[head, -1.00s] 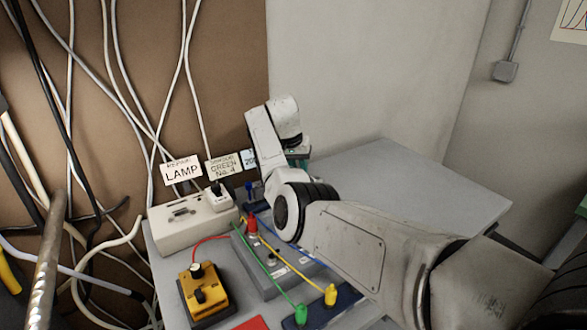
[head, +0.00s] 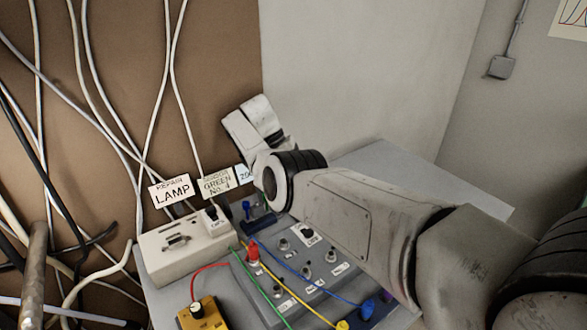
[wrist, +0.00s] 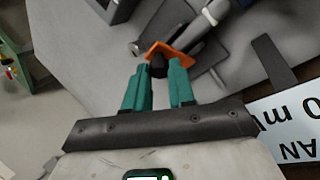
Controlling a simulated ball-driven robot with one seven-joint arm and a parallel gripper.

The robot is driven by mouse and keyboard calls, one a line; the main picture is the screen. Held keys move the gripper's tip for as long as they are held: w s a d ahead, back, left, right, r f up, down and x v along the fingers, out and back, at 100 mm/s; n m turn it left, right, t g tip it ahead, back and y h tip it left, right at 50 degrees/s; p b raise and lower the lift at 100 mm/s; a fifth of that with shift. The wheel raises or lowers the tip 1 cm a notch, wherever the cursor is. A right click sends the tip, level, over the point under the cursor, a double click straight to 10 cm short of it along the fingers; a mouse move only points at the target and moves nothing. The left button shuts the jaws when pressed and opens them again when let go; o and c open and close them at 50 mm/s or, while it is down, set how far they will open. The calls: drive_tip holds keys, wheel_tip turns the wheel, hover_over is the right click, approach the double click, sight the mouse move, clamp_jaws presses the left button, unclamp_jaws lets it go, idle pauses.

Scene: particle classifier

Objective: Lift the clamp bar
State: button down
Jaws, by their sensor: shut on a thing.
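My gripper (wrist: 161,72) shows in the wrist view, its two teal fingers on either side of a black rounded end (wrist: 158,67). This end lies against an orange angled piece (wrist: 175,54), with a dark bar (wrist: 203,48) running on to the upper right. These parts seem to belong to the clamp bar, but I cannot tell exactly where it begins and ends. The fingers are shut on it. I cannot tell how high it stands above the grey surface. In the head view my arm hides the fingers and the clamp bar.
A beige box (head: 177,251) stands beneath the LAMP sign (head: 171,191). A grey panel (head: 318,286) with sockets and coloured cables lies in front of my arm. A yellow box (head: 203,314) is at the front left. The grey tabletop (head: 385,168) behind my arm looks clear.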

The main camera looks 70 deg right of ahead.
idle(0.3)
drive_tip(key=c, duration=0.9)
unclamp_jaws()
drive_tip(key=shift+c, duration=0.2)
wheel_tip(320, 180, up, 4)
drive_tip(key=shift+f+p, duration=0.1)
drive_tip(key=shift+p, duration=0.55)
drive_tip(key=s+a+r+p, duration=0.7)
drive_tip(key=s+r+p, duration=0.2)
drive_tip(key=s+p, duration=0.1)
drive_tip(key=shift+s+a, duration=0.2)
drive_tip(key=shift+s, duration=0.7)
